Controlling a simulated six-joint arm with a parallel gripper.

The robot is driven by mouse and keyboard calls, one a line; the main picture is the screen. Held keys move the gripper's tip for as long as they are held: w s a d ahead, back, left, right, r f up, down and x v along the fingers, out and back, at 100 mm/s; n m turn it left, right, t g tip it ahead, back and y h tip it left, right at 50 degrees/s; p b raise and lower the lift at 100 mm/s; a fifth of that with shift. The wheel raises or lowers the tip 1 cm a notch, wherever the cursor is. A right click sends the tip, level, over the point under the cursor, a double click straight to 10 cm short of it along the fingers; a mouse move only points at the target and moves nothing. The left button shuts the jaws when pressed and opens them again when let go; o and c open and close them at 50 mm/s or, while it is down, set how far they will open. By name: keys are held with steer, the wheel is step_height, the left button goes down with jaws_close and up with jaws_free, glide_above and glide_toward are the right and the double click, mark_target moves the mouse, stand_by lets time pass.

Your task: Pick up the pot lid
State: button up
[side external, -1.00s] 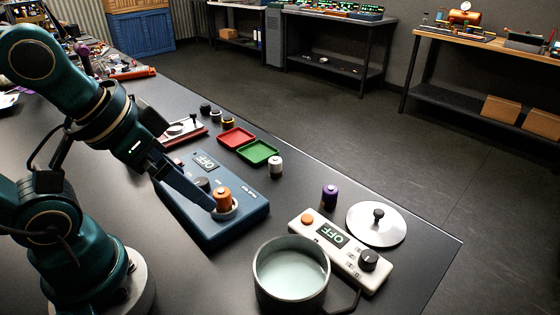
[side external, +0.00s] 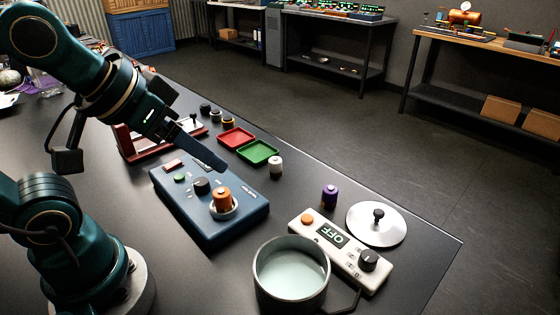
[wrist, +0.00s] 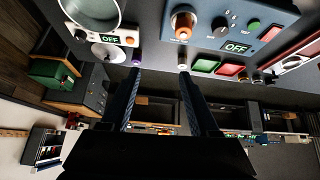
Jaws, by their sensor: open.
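The pot lid (side external: 370,226) is a shiny silver disc with a black knob (side external: 378,213). It lies flat on the dark table near its right corner, beside the white control box. It also shows in the wrist view (wrist: 104,54), at upper left. The open pot (side external: 290,283) stands in front of the white box with pale liquid inside. My gripper (side external: 223,166) is in the air above the blue box, well to the left of the lid. In the wrist view my gripper (wrist: 158,72) is open, with two dark fingers apart and nothing between them.
The white control box (side external: 335,245) reads OFF. The blue box (side external: 235,225) holds an orange cylinder (side external: 222,199). A purple cylinder (side external: 329,196) stands left of the lid. Red (side external: 236,137) and green (side external: 258,153) trays lie farther back. The table edge is close behind the lid.

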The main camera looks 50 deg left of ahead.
steer(key=w+d+r+t, duration=0.15)
steer(key=w+r, duration=0.25)
steer(key=w, duration=0.7)
steer(key=m+g+h, duration=0.1)
steer(key=m+g, duration=0.1)
steer(key=m, duration=0.1)
glide_above(379, 211)
steer(key=s, duration=0.3)
steer(key=f, duration=1.6)
steer(key=shift+s+a+f, duration=0.1)
steer(key=shift+s+a, duration=0.05)
steer(key=shift+a, duration=0.25)
steer(key=shift+d+f, duration=0.1)
steer(key=shift+f, duration=0.25)
steer(key=shift+x, duration=2.3)
steer(key=shift+d, duration=0.1)
steer(key=shift+c, duration=0.4)
jaws_close()
